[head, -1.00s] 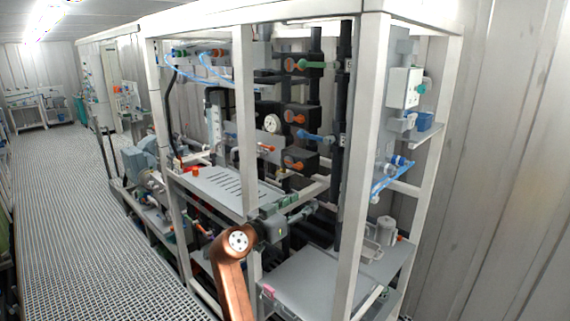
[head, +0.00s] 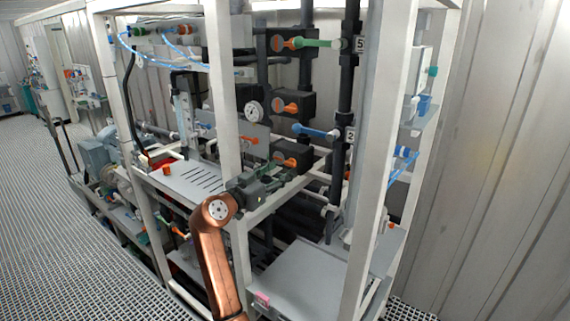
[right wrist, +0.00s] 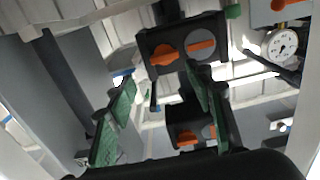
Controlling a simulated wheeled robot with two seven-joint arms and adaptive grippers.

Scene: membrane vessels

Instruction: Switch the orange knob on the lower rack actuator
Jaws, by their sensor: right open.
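Three black actuators with orange knobs are stacked on the rack in the head view. The lowest actuator's orange knob (head: 282,159) is just above and beyond my right gripper (head: 276,180). The middle orange knob (head: 280,106) and top orange knob (head: 277,43) are higher. My right gripper is open and empty, its green-padded fingers apart. In the right wrist view, the fingers (right wrist: 160,95) stand in front of a black actuator with an orange knob (right wrist: 164,54), without visible contact. Another orange knob (right wrist: 187,138) is partly hidden behind them. My left gripper is out of view.
White rack posts (head: 224,110) stand close to my right arm. A slotted grey shelf (head: 190,188) lies to the left, and a flat grey panel (head: 305,285) below. A round gauge (head: 253,108) and a blue-handled valve (head: 318,131) are near the actuators.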

